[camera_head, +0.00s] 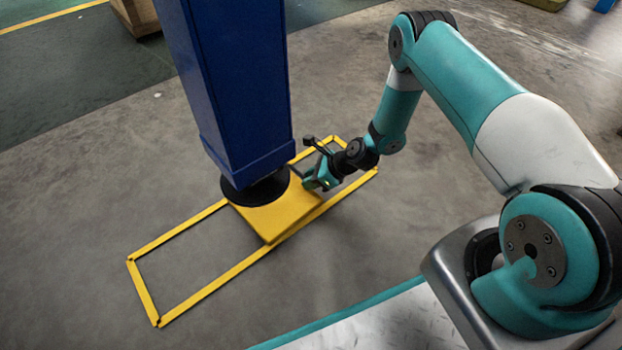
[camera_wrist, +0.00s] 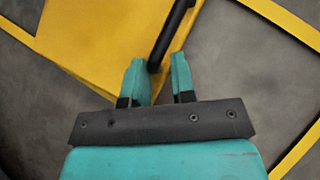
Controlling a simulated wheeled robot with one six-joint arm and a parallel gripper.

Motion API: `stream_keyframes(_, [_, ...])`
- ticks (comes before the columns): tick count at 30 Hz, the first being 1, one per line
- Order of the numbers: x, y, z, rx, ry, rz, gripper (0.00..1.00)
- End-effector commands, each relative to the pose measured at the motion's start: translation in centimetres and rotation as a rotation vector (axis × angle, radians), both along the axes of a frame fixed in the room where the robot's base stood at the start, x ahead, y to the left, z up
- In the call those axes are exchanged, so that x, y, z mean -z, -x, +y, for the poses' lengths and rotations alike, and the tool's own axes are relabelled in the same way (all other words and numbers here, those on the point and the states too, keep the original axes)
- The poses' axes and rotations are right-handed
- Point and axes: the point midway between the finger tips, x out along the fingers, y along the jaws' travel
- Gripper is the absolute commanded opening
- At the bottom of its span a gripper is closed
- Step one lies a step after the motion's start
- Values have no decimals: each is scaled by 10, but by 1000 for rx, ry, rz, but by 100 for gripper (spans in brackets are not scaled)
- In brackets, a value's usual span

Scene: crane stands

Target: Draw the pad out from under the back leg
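The yellow pad (camera_head: 275,217) lies flat on the floor, partly under the round black foot (camera_head: 240,190) of the blue leg (camera_head: 235,80). Its near part sticks out towards me. My gripper (camera_head: 308,183) is low at the pad's right side. In the wrist view, the pad (camera_wrist: 95,45) fills the upper left, and a thin black bar (camera_wrist: 174,30) runs down to between the teal fingertips of my gripper (camera_wrist: 160,66). The bar is close to the left finger, with a gap at the right finger. The fingers look open. The pad's back part is hidden under the foot.
A yellow rectangular outline (camera_head: 205,288) on the floor surrounds the pad, with bare grey floor inside its left part. Open floor lies left and in front. A wooden block (camera_head: 137,17) stands far back. The blue leg rises close to my arm's left.

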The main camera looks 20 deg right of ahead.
Motion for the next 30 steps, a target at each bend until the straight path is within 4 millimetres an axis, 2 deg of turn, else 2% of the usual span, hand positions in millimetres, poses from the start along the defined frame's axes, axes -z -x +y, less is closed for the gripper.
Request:
stream_keyframes(1, [0,0,0,-1,0,1,5])
stream_keyframes(2, [0,0,0,-1,0,1,0])
stream_keyframes(30, [0,-1,-1,-1,3,-4,0])
